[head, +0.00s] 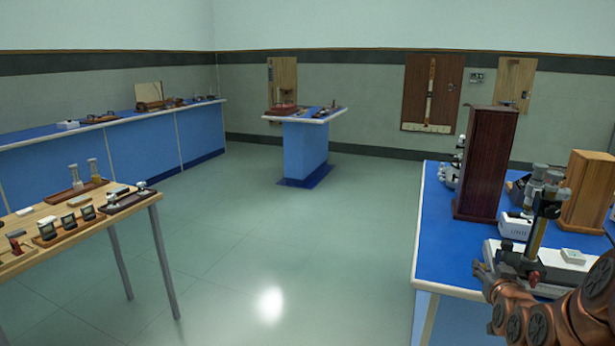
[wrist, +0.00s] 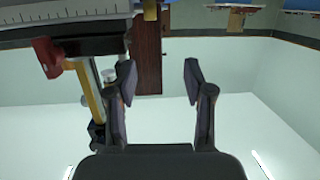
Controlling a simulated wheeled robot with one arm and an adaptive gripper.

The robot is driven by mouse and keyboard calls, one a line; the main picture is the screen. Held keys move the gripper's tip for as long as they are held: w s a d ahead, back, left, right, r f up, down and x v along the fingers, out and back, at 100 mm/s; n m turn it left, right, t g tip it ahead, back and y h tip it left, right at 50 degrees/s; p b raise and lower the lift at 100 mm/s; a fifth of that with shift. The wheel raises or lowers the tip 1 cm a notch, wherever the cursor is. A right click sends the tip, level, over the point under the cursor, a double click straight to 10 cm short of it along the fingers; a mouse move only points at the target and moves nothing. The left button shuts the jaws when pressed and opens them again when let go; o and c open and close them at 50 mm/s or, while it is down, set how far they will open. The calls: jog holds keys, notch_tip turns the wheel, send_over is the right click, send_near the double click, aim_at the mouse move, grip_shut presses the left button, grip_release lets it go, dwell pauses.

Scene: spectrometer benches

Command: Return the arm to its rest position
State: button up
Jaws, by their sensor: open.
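My gripper (wrist: 160,75) is open in the wrist view, its two dark fingers apart with nothing between them. The wrist picture looks upside down. My copper-coloured arm reaches in at the lower right of the head view, in front of the right bench (head: 450,255). A spectrometer-like instrument (head: 540,215) with a yellow column stands on that bench, close to my arm. Its yellow column (wrist: 90,90) and red knob (wrist: 47,57) show just left of the fingers in the wrist view; I cannot tell whether anything touches.
A tall dark red cabinet (head: 487,165) and a light wooden box (head: 587,192) stand on the right bench. A wooden table (head: 90,225) with small items is at left, a blue counter (head: 150,140) behind it, and a small blue stand (head: 305,150) at the back. The middle floor is clear.

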jog(key=s+a+f+n+g+y, duration=0.1)
jog(key=s+a+f+g+y, duration=0.2)
jog(key=a, duration=0.4)
jog(key=s+a+f+n+g+y, duration=0.1)
jog(key=s+a+f+g, duration=0.25)
jog(key=a, duration=0.35)
jog(key=s+a+f+n+g+y, duration=0.1)
jog(key=s+a+g, duration=0.4)
jog(key=s, duration=0.6)
jog(key=s+a+f+g, duration=0.1)
jog(key=s+a+g, duration=0.1)
jog(key=s+a, duration=0.6)
jog(key=s+a+r+g, duration=0.1)
jog(key=s+g, duration=0.1)
jog(key=s, duration=0.6)
jog(key=s+a+r+g, duration=0.1)
jog(key=s+r+g, duration=0.1)
jog(key=s, duration=0.5)
jog(key=s+p+v, duration=0.2)
jog(key=p+v, duration=1.2)
jog(key=shift+d+r+n+t, duration=0.4)
jog(key=shift+r+t, duration=0.05)
jog(key=shift+r, duration=0.1)
jog(key=shift+s, duration=0.15)
